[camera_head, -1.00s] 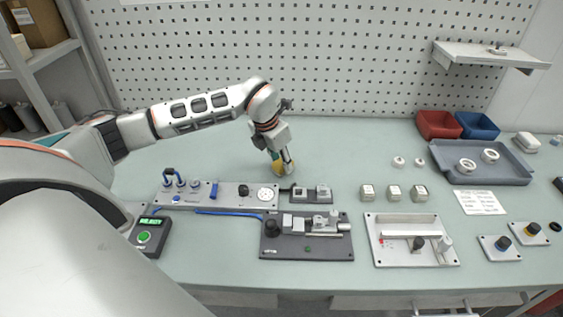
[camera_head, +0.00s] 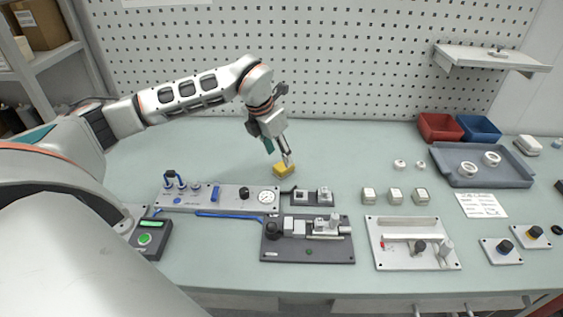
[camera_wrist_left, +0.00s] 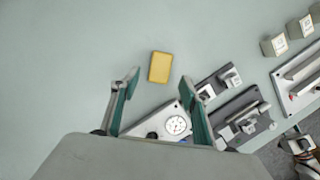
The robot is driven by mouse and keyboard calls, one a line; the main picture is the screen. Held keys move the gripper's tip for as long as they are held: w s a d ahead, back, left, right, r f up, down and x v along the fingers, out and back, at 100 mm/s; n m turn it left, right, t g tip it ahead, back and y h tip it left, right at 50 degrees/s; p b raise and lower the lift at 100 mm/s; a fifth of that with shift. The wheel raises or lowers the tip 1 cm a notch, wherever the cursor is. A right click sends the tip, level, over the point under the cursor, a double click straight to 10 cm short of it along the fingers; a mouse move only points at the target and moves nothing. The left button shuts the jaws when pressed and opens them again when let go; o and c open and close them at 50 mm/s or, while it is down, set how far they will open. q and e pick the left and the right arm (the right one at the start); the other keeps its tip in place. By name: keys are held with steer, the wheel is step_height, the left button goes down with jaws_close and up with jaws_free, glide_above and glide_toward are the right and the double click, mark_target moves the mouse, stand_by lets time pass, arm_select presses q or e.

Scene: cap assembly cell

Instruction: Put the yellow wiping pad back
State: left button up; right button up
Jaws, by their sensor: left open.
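The yellow wiping pad (camera_head: 283,170) lies flat on the table, behind the panel with the round gauge. It also shows in the left wrist view (camera_wrist_left: 160,67), ahead of the fingertips and between their lines, with bare table around it. My left gripper (camera_head: 278,158) is above the pad, its fingers apart and empty. In the left wrist view my left gripper (camera_wrist_left: 157,84) has both fingers spread wide, and nothing is between them.
The gauge panel (camera_head: 230,196) and a dark fixture plate (camera_head: 330,254) stand in front of the pad. Several pale cubes (camera_head: 395,196) are to the right. A grey tray (camera_head: 510,180) is further right. The table left of and behind the pad is clear.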

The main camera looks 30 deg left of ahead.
arm_select(q)
steer(key=v, duration=0.6)
stand_by(0.5)
